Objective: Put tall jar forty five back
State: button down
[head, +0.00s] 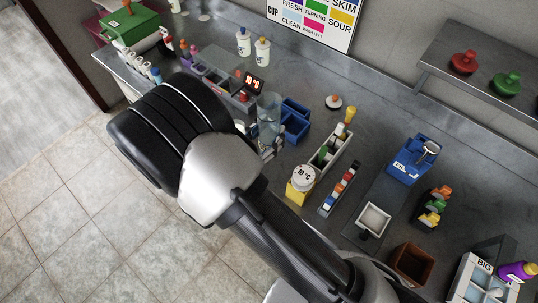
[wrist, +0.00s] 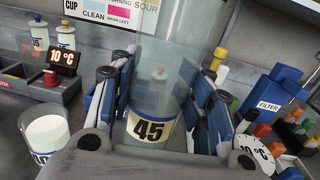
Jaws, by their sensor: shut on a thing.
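The tall clear jar forty five (wrist: 150,130) stands between my fingers in the wrist view, its black 45 on a pale label facing me. It looks close to upright. In the head view the jar (head: 268,108) shows beyond my wrist, left of blue open boxes (head: 295,130). My gripper (wrist: 156,95) is shut on the jar, one finger on each side. Most of my gripper is hidden behind my arm in the head view. Whether the jar's base touches the counter is hidden.
Another clear jar with whitish contents (wrist: 46,135) stands at lower left in the wrist view. A red 10 °C display (head: 254,85) is behind. A grey rack (head: 330,150) and a round dial (head: 303,178) are to the right. Bare counter lies further back.

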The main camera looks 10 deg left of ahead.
notch_tip(320, 180, down, 10)
jog(key=b, duration=0.2)
jog(key=shift+f+b, duration=0.15)
jog(key=shift+b, duration=0.15)
jog(key=shift+f, duration=0.2)
jog(key=c, duration=0.8)
grip_release()
jog(key=shift+c, duration=0.2)
jog(key=shift+r, duration=0.3)
jog(key=p+v, duration=0.1)
jog(key=v, duration=1.1)
